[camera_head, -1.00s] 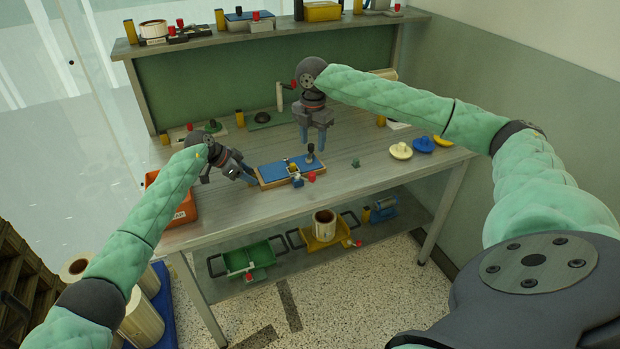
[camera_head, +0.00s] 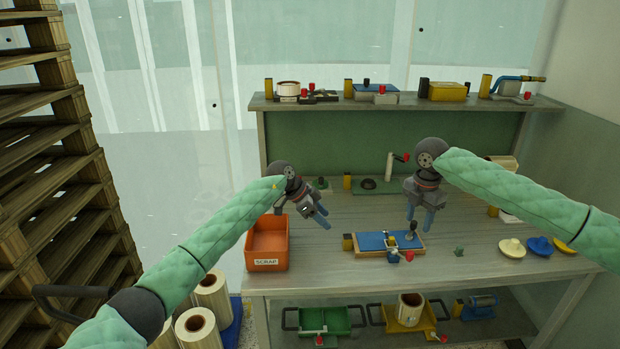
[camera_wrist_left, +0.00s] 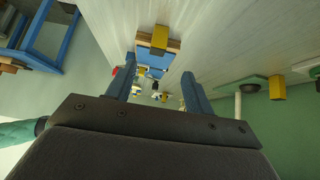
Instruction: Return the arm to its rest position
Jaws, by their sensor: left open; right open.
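My left gripper (camera_head: 320,218) is open and empty above the left part of the workbench, just right of the orange SCRAP bin. Its two blue fingers also show apart in the left wrist view (camera_wrist_left: 158,88). My right gripper (camera_head: 422,216) points down over the bench, behind and right of a blue-topped wooden fixture (camera_head: 375,241); it is open and holds nothing visible. Both green padded arms reach forward, the left from the lower left and the right from the right edge.
The orange SCRAP bin (camera_head: 268,263) stands at the bench's left end. A shelf (camera_head: 330,104) with parts runs along the back.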

